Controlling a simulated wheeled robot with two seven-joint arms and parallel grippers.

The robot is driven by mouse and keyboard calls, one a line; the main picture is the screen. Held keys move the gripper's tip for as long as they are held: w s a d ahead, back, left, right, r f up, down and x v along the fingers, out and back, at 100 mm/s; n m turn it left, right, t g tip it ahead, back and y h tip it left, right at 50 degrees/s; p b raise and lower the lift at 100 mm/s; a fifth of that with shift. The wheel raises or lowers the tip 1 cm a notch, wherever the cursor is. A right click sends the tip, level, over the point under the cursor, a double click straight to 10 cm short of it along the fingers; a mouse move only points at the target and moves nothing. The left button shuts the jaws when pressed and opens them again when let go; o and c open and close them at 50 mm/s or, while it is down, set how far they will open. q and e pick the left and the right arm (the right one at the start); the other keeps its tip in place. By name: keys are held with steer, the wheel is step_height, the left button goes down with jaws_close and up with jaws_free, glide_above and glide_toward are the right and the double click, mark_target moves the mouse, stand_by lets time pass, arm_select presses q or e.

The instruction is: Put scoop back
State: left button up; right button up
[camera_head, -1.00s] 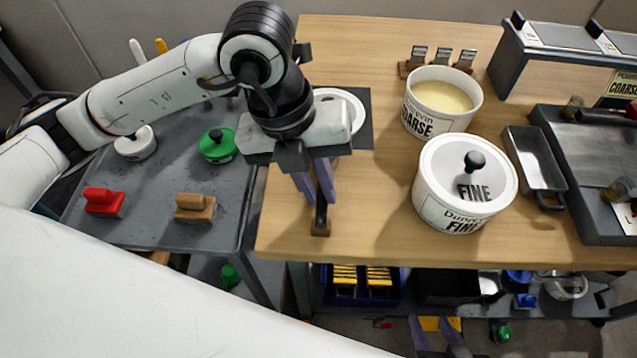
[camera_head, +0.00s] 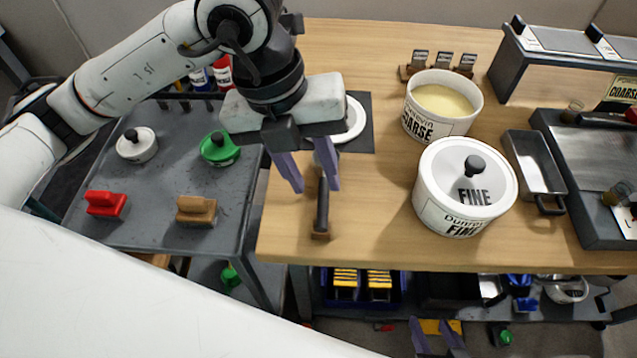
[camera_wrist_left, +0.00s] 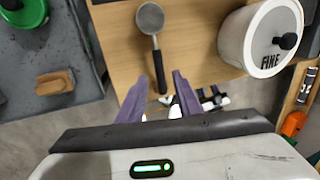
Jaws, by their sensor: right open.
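My right gripper (camera_head: 438,330) is open and empty at the bottom, in front of the table.
A lidded FINE tub (camera_head: 440,190) and an open COARSE tub (camera_head: 425,122) stand right of the scoop. A metal pan (camera_head: 530,160) lies further right. A dark mat with a white disc (camera_head: 354,118) is behind. A grey cart (camera_head: 160,215) with stamps and lidded pots stands left.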

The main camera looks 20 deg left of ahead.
arm_select(q)
steer(key=v, duration=0.7)
steer(key=shift+a+r, duration=0.15)
steer(key=shift+r, duration=0.25)
